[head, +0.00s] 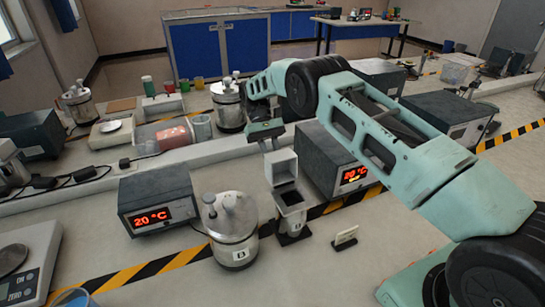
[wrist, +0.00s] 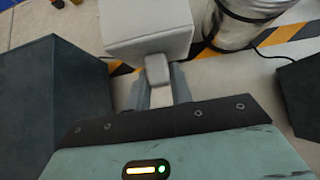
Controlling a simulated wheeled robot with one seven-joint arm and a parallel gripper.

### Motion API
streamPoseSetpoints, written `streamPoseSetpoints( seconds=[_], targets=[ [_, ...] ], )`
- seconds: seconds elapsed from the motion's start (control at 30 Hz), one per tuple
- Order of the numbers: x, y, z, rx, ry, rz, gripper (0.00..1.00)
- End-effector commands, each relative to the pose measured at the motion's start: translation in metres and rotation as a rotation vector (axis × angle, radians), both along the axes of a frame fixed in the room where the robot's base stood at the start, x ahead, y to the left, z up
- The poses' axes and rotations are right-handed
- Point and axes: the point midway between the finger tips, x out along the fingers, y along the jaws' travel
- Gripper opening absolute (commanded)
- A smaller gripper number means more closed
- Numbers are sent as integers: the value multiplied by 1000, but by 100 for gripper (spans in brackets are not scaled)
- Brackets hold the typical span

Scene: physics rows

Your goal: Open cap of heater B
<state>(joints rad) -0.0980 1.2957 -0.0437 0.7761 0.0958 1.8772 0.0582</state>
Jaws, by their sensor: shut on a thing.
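A small white heater box (head: 292,205) stands on the bench between two display units, with a dark opening in its top. Its white cap (head: 281,167) is tilted up above the opening; it also shows in the wrist view (wrist: 147,32). My gripper (head: 270,144) is at the cap's top edge. In the wrist view my gripper (wrist: 157,78) is shut on the cap's small pale handle (wrist: 157,68).
A metal canister (head: 232,228) marked B stands left of the box. Display units stand on the left (head: 155,203) and right (head: 330,160), close to the box. A small card (head: 345,238) lies to the right. Some bench in front is clear.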

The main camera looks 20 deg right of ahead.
Motion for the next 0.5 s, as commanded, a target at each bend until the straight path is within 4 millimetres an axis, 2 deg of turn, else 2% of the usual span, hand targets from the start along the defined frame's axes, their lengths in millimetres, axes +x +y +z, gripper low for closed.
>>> streamPoseSetpoints(
  seconds=[0.27, 0.3, 0.33, 0.37, 0.5],
  targets=[
    [-2, 0, -2, -1, 8, 0, 0],
    [-2, 0, -2, -1, 8, 0, 33],
    [-2, 0, -2, -1, 8, -1, 41],
    [-2, 0, -2, -1, 8, 0, 44],
    [-1, 0, -1, -1, 7, 0, 44]
  ],
)
